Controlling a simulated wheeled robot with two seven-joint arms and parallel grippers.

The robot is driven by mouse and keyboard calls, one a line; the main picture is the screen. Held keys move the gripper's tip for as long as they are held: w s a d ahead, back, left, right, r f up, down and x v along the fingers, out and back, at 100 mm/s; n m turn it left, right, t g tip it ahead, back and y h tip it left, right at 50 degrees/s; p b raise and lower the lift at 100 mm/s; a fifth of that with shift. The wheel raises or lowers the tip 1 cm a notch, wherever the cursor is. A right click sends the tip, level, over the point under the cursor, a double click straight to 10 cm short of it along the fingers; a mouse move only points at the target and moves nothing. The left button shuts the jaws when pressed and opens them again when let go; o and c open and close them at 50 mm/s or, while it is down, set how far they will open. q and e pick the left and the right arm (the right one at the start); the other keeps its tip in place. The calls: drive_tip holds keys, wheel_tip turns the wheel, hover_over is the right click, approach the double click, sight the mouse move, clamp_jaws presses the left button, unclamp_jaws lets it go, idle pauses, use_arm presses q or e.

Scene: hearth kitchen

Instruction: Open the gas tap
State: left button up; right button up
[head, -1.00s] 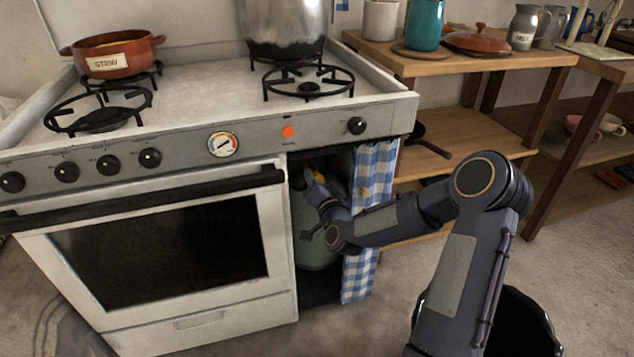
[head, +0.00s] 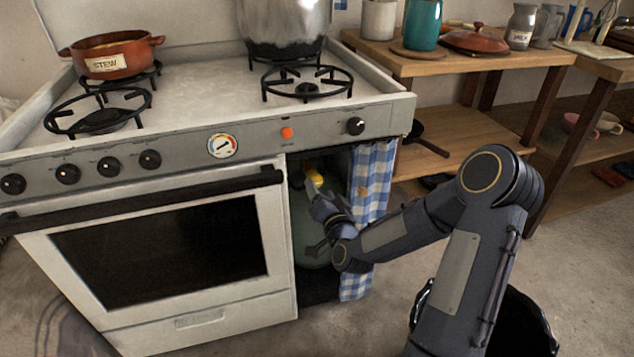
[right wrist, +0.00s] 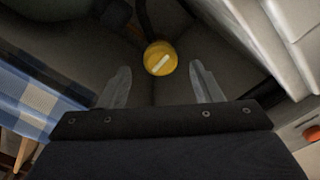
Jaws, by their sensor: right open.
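The gas tap is a round yellow knob with a pale bar across its face; it shows in the right wrist view (right wrist: 160,58) and in the head view (head: 315,179). It sits on top of a grey-green gas bottle (head: 308,238) in the open compartment beside the oven. My right gripper (right wrist: 157,82) is open and empty. Its two fingers point toward the knob from either side, and the knob lies just beyond the fingertips, apart from them. In the head view the right gripper partly hides the bottle. My left gripper is not in view.
A blue checked curtain (head: 370,215) hangs at the compartment's right side. The white oven (head: 235,307) stands on its left. A wooden shelf (head: 470,128) stands to the right. A black bin (head: 530,325) is on the floor behind my right arm.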

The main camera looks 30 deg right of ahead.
drive_tip(key=v, duration=0.2)
drive_tip(key=shift+s+a, duration=0.1)
drive_tip(key=shift+s, duration=0.25)
